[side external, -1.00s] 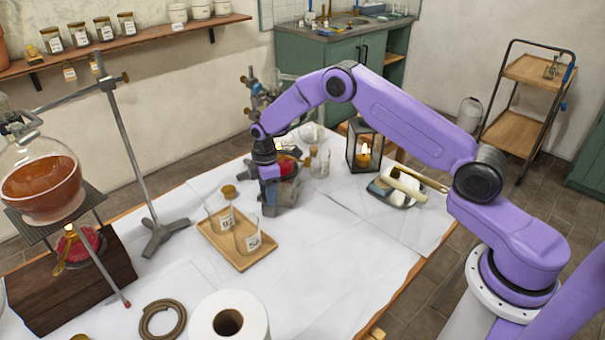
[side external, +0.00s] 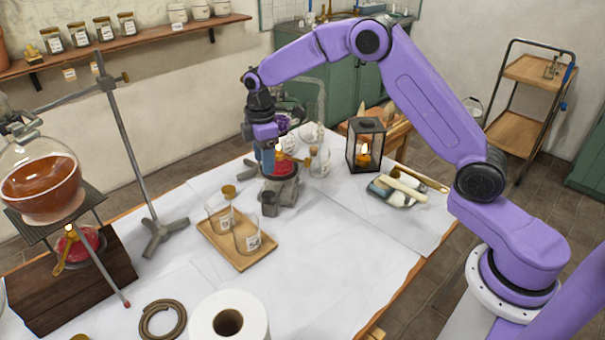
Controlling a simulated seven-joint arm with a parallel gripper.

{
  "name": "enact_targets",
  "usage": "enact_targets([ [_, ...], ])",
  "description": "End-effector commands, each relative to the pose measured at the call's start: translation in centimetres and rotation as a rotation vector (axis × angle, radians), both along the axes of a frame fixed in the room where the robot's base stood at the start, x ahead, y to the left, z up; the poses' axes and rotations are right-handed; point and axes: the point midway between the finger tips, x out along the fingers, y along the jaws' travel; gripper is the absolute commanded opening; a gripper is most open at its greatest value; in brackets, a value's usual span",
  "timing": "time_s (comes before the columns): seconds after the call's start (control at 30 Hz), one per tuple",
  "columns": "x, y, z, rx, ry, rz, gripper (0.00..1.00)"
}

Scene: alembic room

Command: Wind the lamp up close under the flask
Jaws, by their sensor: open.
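A red spirit lamp (side external: 284,168) stands on a small grey jack-like stand (side external: 283,193) near the far middle of the table. A small bright flame shows just above the lamp. My gripper (side external: 268,168) points down at the left side of the lamp, above the stand's dark knob (side external: 269,198). It is open and seems empty. Whether its fingers touch the lamp cannot be told from this angle.
A wooden tray (side external: 240,258) with two beakers lies in front of the stand. A lit lantern (side external: 365,146) and a dish of tools (side external: 396,190) are to the right. A larger amber flask (side external: 42,188) over another red lamp (side external: 80,243) is at the left. The right front tabletop is clear.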

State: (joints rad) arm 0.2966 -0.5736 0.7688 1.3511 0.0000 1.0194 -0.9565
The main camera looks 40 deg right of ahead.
Motion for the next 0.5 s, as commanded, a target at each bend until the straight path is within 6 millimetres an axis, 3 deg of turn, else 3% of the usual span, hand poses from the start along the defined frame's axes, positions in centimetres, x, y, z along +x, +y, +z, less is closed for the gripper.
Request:
enact_targets([
  [0.5, -7.2, 3.6, 3.8, 0.004, -0.007, -0.024, 0.54],
])
